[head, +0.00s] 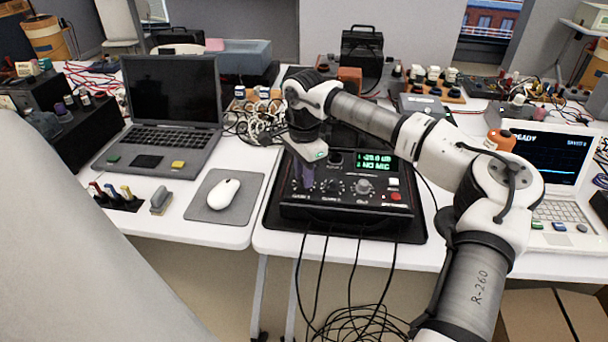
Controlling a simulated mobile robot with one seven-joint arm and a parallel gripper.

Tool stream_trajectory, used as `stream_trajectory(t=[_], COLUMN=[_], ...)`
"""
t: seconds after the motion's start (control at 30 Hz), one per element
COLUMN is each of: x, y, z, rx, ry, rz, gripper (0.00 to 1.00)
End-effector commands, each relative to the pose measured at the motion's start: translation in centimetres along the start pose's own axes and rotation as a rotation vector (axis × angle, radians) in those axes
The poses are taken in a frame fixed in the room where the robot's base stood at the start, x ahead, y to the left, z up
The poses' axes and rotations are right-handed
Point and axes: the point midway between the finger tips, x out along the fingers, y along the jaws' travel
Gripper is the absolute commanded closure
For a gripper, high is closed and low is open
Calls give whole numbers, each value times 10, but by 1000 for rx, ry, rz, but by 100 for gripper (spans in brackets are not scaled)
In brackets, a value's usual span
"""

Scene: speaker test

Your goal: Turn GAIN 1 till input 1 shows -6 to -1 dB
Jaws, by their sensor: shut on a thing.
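The black audio box (345,212) sits on a dark mat on the table, with a row of knobs along its sloped front. Its green display (375,162) has a top line for input 1 that looks like about -29 dB, though the digits are small; the line below reads NO MIC. My gripper (307,184) points down at the leftmost knob, GAIN 1, and is shut on it. The GAIN 2 knob (332,187) and a larger silver knob (362,187) stand free to the right.
A dark laptop (165,135) and a white mouse (223,193) on a grey pad are to the left. A white laptop (550,155) is at the right. Cables (350,320) hang from the box's front edge. My arm reaches across above the box's right side.

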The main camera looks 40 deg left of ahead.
Motion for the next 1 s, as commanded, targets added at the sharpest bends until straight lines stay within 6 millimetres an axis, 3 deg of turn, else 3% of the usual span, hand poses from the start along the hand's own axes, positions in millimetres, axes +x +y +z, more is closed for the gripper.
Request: stream_trajectory(t=[1.0], x=[0], y=[0], z=[-1], rx=[964], ry=[2], rz=[-5], gripper=[100])
